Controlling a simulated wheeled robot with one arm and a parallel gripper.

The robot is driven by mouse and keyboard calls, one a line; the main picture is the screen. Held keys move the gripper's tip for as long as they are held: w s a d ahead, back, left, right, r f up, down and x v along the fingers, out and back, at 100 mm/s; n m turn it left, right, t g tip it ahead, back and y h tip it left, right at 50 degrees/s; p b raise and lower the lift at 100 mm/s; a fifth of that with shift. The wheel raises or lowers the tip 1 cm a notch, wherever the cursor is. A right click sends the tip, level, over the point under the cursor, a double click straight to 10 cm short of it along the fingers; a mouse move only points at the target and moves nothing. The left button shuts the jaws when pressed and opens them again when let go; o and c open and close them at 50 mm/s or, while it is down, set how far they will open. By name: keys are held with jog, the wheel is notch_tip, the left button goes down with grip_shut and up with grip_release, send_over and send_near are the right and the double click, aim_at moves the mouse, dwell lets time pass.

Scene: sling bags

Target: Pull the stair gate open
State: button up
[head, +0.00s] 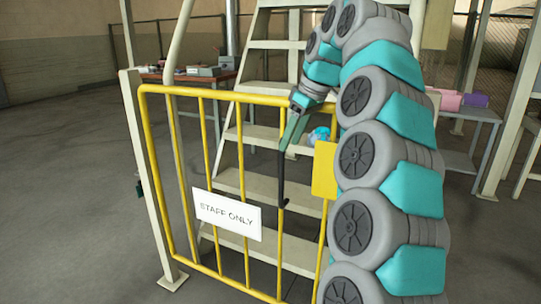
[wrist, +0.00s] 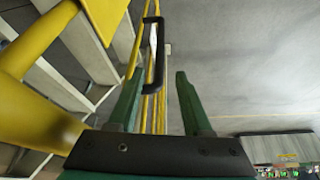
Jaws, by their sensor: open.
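The yellow stair gate (head: 213,96) stands across the foot of the stairs, with a white "STAFF ONLY" sign (head: 227,214) and a yellow plate (head: 325,170). Its right edge is partly hidden by my arm, so I cannot tell whether it is fully shut. A black upright handle (head: 283,180) is on the gate; in the wrist view the handle (wrist: 160,54) lies ahead of the gap between my fingers. My green gripper (head: 286,147) is open at the handle's upper end. In the wrist view my gripper (wrist: 158,82) has fingers apart with nothing clamped.
Pale stairs (head: 270,135) rise behind the gate, with a small teal object (head: 319,135) there. A cream post (head: 146,170) stands at the left. A cluttered table (head: 190,73) is behind left; a grey bench (head: 470,115) is at right. The left floor is clear.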

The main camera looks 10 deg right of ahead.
aim_at(284, 155)
jog(key=shift+b+x, duration=0.8)
jog(key=shift+x, duration=3.1)
jog(key=shift+w, duration=0.1)
jog(key=shift+c, duration=0.2)
grip_shut()
